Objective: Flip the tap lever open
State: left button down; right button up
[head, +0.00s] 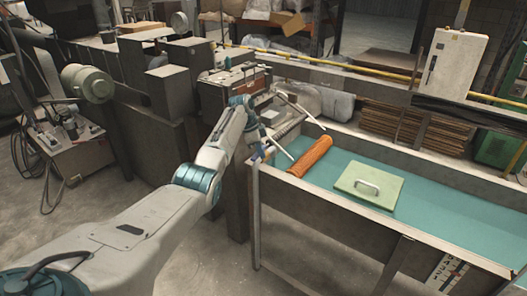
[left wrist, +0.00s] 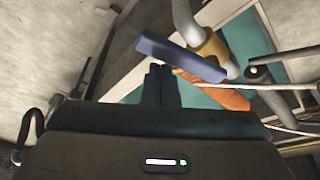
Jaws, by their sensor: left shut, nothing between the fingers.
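The tap shows best in the left wrist view. Its blue lever (left wrist: 180,57) slants across the upper middle, and its brass body (left wrist: 213,50) is joined to a grey pipe (left wrist: 182,18). My left gripper (left wrist: 160,68) is shut and empty. Its fingertips are close to the lever's lower edge in that picture; I cannot tell whether they touch it. In the head view, my left gripper (head: 265,136) is at the left end of the teal-topped bench, where my arm and thin rods crowd the tap, and the lever cannot be made out. My right gripper is not in view.
An orange mesh tube (head: 310,156) lies on the bench (head: 440,212) close by, also showing in the left wrist view (left wrist: 225,98). A green panel with a handle (head: 366,187) lies to its right. Dark grey blocks (head: 185,100) stand left of the bench.

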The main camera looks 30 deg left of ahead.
pick_arm(q)
jog(key=shift+s+a, duration=0.1)
jog(key=shift+a, duration=0.2)
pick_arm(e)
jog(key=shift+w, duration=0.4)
